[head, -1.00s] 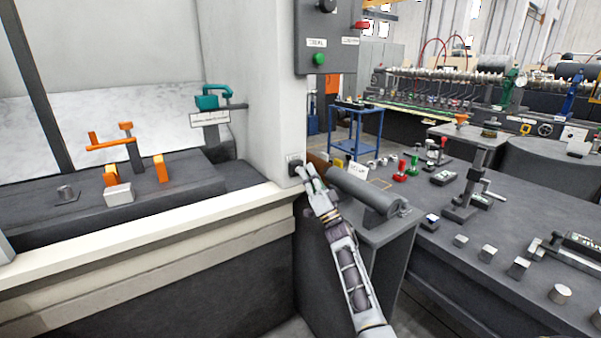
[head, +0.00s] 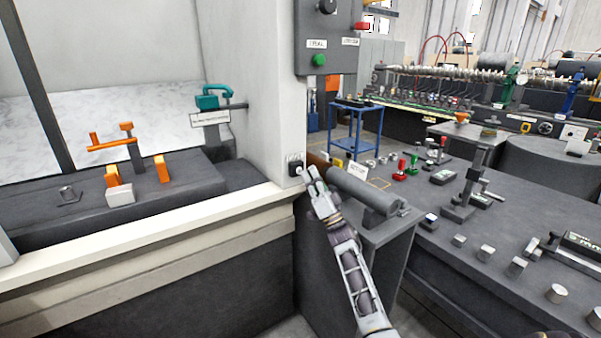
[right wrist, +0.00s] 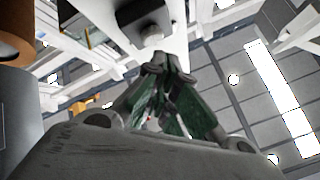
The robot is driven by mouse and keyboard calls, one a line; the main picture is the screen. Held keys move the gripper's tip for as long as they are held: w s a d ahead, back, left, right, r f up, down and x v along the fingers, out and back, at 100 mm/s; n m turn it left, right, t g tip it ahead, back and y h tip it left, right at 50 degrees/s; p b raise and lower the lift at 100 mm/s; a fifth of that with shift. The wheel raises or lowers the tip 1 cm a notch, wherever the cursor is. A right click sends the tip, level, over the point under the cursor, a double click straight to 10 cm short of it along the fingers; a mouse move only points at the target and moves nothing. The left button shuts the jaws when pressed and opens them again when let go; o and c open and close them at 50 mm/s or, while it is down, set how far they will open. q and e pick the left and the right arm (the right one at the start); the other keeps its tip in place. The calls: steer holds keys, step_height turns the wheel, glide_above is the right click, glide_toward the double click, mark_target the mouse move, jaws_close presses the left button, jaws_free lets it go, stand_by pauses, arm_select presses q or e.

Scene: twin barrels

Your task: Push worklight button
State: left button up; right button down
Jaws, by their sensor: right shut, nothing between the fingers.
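The worklight button is a small black box (head: 295,168) on the white column, with a small label above it in the head view. In the right wrist view the black box (right wrist: 138,14) shows at the top, with a round silver button cap (right wrist: 151,36) facing my fingers. My right gripper (head: 311,174) is shut and empty, just right of the box. In the right wrist view its closed fingertips (right wrist: 167,73) lie just below the cap; they look slightly apart from it. My left gripper is not in view.
A grey control panel (head: 327,35) with a green button hangs above on the column. A dark grey cylinder (head: 362,190) lies right beside my right gripper. A cream ledge (head: 150,222) runs to the left. A grey bench (head: 480,235) with several small parts stands right.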

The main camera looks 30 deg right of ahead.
steer(key=shift+s, duration=0.1)
steer(key=shift+s+d+p, duration=0.15)
steer(key=shift+s+p, duration=0.9)
steer(key=shift+s, duration=0.4)
steer(key=shift+s+d+p, duration=0.1)
steer(key=shift+s+p, duration=0.95)
steer(key=shift+s, duration=0.35)
